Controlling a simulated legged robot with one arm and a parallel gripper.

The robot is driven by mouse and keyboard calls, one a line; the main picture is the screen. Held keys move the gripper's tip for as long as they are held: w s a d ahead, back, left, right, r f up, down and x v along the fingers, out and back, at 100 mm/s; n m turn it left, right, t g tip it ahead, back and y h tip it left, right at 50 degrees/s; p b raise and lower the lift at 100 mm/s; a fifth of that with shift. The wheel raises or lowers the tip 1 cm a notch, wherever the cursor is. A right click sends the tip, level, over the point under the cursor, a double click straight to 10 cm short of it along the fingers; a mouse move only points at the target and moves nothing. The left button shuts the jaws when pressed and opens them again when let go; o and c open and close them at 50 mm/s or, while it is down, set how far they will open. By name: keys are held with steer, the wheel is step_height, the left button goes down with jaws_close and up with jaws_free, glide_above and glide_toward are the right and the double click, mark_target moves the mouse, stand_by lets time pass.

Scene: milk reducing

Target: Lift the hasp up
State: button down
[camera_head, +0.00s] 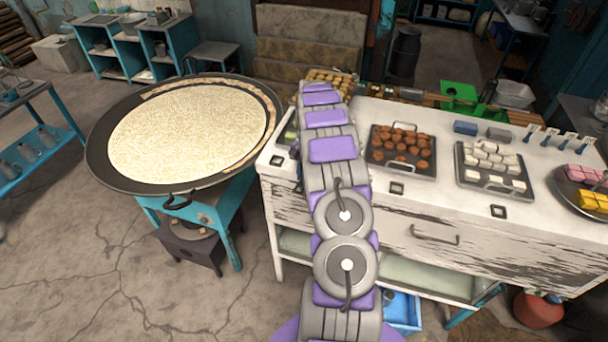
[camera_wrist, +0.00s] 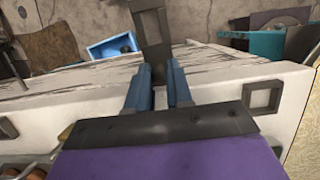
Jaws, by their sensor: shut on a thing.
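A dark grey metal hasp (camera_wrist: 152,28) with a square slot shows at the top middle of the wrist view, past the edge of the white counter. My gripper (camera_wrist: 160,80) has two blue fingers that are shut on the hasp, one on each side of it. The part of the hasp between the fingers is mostly hidden, so I cannot tell its exact tilt. In the head view my arm covers the gripper and this hasp.
The white counter (camera_head: 455,205) bears dark square plates (camera_head: 396,188), a tray of brown pieces (camera_head: 375,155) and a tray of white cubes (camera_head: 485,185). A large round pan (camera_head: 112,182) with a pale sheet stands left. A blue box (camera_head: 398,308) lies below the counter.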

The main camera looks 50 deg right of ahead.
steer(key=shift+w, duration=0.1)
steer(key=c, duration=1.5)
jaws_free()
steer(key=o, duration=0.5)
steer(key=shift+d+f, duration=0.15)
steer(key=shift+d, duration=0.15)
steer(key=shift+a, duration=0.1)
